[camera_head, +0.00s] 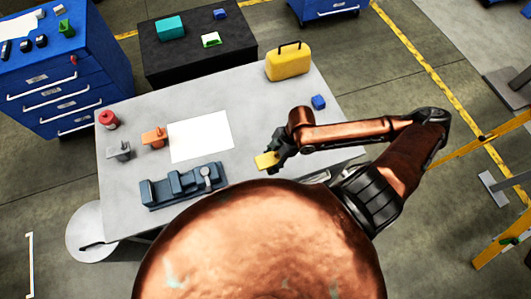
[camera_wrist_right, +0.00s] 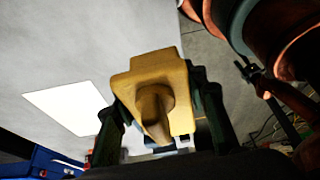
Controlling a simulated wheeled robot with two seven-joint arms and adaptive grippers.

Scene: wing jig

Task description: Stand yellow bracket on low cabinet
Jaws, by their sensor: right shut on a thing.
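My right gripper (camera_head: 276,158) is shut on the yellow bracket (camera_head: 266,161), above the grey table near its front right part. In the right wrist view the yellow bracket (camera_wrist_right: 158,90) sits between the two dark fingers, its flat plate and a rounded, protruding part facing the camera. The low cabinet (camera_head: 165,72), black-topped, stands behind the table, apart from the bracket. My left gripper is not in view.
On the low cabinet are a teal box (camera_head: 170,27), a green-and-white bracket (camera_head: 211,40) and a small blue block (camera_head: 220,13). The grey table (camera_head: 240,105) holds a yellow case (camera_head: 288,63), orange bracket (camera_head: 154,137), grey bracket (camera_head: 119,151) and blue-grey fixture (camera_head: 180,187). The cabinet's front left top is clear.

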